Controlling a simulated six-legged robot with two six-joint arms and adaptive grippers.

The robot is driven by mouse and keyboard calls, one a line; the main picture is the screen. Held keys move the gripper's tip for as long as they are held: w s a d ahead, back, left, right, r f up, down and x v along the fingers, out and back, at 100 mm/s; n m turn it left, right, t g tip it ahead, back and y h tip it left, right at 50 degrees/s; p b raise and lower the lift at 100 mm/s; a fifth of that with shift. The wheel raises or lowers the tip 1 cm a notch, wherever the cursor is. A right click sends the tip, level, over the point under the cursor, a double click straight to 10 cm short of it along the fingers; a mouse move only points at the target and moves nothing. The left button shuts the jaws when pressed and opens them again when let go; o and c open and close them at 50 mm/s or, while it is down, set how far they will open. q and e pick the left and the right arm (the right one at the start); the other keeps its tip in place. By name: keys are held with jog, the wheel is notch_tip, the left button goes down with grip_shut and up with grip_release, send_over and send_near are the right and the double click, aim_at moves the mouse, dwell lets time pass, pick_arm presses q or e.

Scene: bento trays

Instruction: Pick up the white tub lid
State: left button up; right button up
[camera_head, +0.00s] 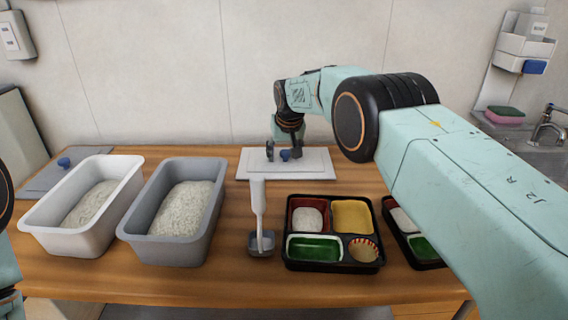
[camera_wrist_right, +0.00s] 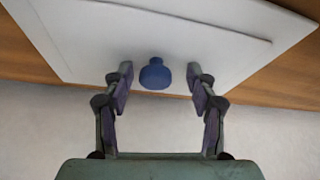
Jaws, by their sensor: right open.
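The white tub lid (camera_head: 318,168) lies flat at the back of the table, against the wall, with a blue knob (camera_head: 285,155) on top. In the right wrist view the lid (camera_wrist_right: 90,50) fills the upper part, and its knob (camera_wrist_right: 155,74) sits between the two fingers, nearer the left one. My right gripper (camera_head: 284,152) is open over the lid, its fingers apart on either side of the knob; I see no clear contact. It also shows in the right wrist view (camera_wrist_right: 158,80). Only a sliver of my left arm shows at the left edge; its gripper is not in view.
A white tub (camera_head: 44,215) and a grey tub (camera_head: 140,230) hold rice at the left. A grey lid (camera_head: 50,178) lies behind them. A scoop (camera_head: 259,215) stands in a small holder before the lid. Bento trays (camera_head: 331,267) (camera_head: 430,262) sit right of it.

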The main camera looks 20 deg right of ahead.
jog(key=shift+w+d+f, duration=0.1)
jog(key=shift+d+f, duration=0.05)
jog(key=shift+d, duration=0.25)
jog(key=shift+a, duration=0.3)
jog(key=c, duration=0.5)
jog(key=shift+d, duration=0.25)
jog(key=c, duration=0.4)
jog(key=shift+a, duration=0.15)
grip_shut()
